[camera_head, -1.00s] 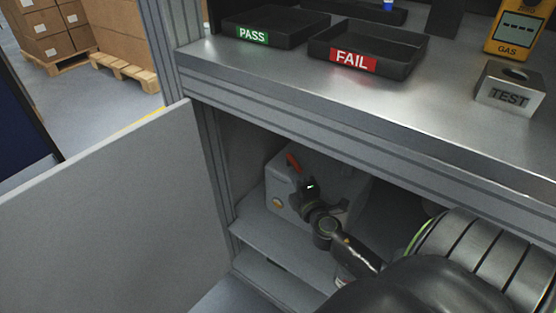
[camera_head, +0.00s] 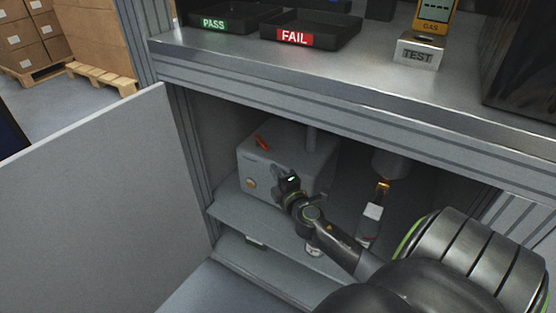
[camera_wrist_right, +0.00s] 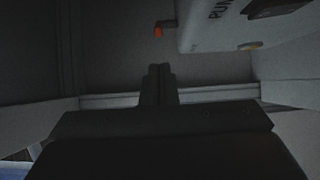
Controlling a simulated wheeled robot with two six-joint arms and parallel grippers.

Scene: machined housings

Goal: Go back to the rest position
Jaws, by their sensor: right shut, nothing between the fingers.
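My right gripper (camera_head: 287,180) is inside the open cabinet under the bench, in front of a grey box-shaped unit (camera_head: 262,165) with an orange-red lever (camera_head: 262,143) and a yellow button (camera_head: 250,184). In the right wrist view my right gripper (camera_wrist_right: 160,70) shows its fingers together and empty. The grey unit (camera_wrist_right: 215,30) is at the upper right there, with part of a label, and its orange lever (camera_wrist_right: 165,27) stands beyond the fingers. Whether the gripper touches the unit cannot be told. My left gripper is not in view.
The cabinet door (camera_head: 90,200) stands open at left. The shelf (camera_head: 235,218) lies below the gripper, and the bench top (camera_head: 370,75) overhangs it. A small white-and-gold item (camera_head: 372,215) stands right of my arm. PASS (camera_head: 225,20) and FAIL (camera_head: 310,38) trays and a TEST block (camera_head: 418,50) are above.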

